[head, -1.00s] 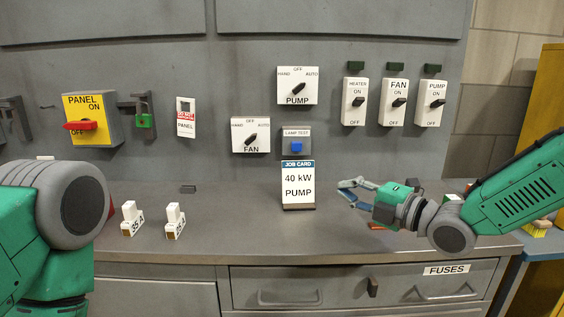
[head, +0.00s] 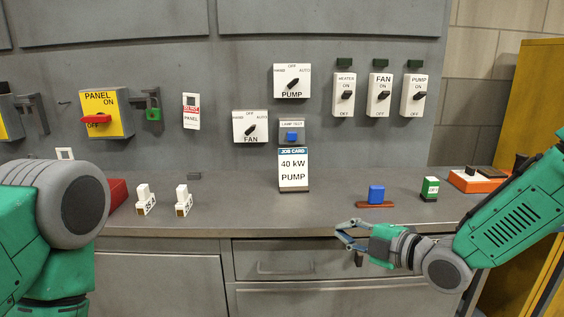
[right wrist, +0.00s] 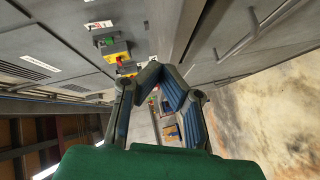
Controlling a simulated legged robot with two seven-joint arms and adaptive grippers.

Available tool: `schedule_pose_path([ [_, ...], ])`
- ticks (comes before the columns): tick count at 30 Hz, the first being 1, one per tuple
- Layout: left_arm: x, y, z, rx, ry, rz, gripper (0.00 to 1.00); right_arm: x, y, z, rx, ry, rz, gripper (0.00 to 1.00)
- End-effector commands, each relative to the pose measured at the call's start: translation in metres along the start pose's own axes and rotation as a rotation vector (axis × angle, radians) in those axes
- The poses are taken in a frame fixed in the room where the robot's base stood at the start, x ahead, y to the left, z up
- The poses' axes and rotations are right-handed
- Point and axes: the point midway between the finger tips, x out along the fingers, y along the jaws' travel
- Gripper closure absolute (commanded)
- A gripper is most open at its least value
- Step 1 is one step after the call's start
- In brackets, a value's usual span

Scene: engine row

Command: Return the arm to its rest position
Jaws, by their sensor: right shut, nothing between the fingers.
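My right gripper (head: 342,233) is in front of the counter's front edge, at the height of the upper drawer. Its fingers are shut with nothing between them. In the right wrist view the shut fingers (right wrist: 165,75) show with the cabinet fronts and floor beyond. My right arm comes in from the right edge of the head view. A thick green and grey link of my left arm fills the lower left of the head view, and the left gripper is not seen.
The counter (head: 240,205) carries a job card (head: 294,170), two white fuses (head: 145,200), a blue block (head: 376,194), a green-and-white block (head: 430,188) and an orange tray (head: 478,184). Switches, including the yellow panel switch (head: 100,105), are on the grey wall behind. A drawer (head: 275,262) is behind the gripper.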

Motion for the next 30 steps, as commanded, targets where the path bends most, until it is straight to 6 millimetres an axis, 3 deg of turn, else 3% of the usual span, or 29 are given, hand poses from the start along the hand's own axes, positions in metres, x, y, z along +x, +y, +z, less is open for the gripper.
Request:
schedule_pose_path([
  [5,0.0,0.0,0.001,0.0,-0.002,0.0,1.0,-0.01,-0.066,0.004,0.232,-0.086,-0.123,1.0],
  [8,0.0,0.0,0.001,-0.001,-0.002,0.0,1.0,-0.025,-0.114,0.008,0.409,-0.169,-0.204,1.0],
  [10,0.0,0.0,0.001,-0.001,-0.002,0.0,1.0,-0.043,-0.157,0.01,0.563,-0.255,-0.271,1.0],
  [15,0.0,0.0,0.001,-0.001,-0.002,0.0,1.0,-0.116,-0.266,0.009,0.976,-0.574,-0.42,1.0],
  [19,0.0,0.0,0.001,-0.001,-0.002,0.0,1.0,-0.187,-0.333,0.002,1.246,-0.882,-0.47,1.0],
  [24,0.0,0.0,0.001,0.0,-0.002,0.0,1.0,-0.272,-0.382,-0.013,1.463,-1.259,-0.439,1.0],
  [27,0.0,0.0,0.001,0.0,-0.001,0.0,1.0,-0.304,-0.394,-0.02,1.525,-1.404,-0.4,1.0],
  [30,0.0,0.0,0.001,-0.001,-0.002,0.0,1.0,-0.321,-0.399,-0.023,1.552,-1.482,-0.372,1.0],
])
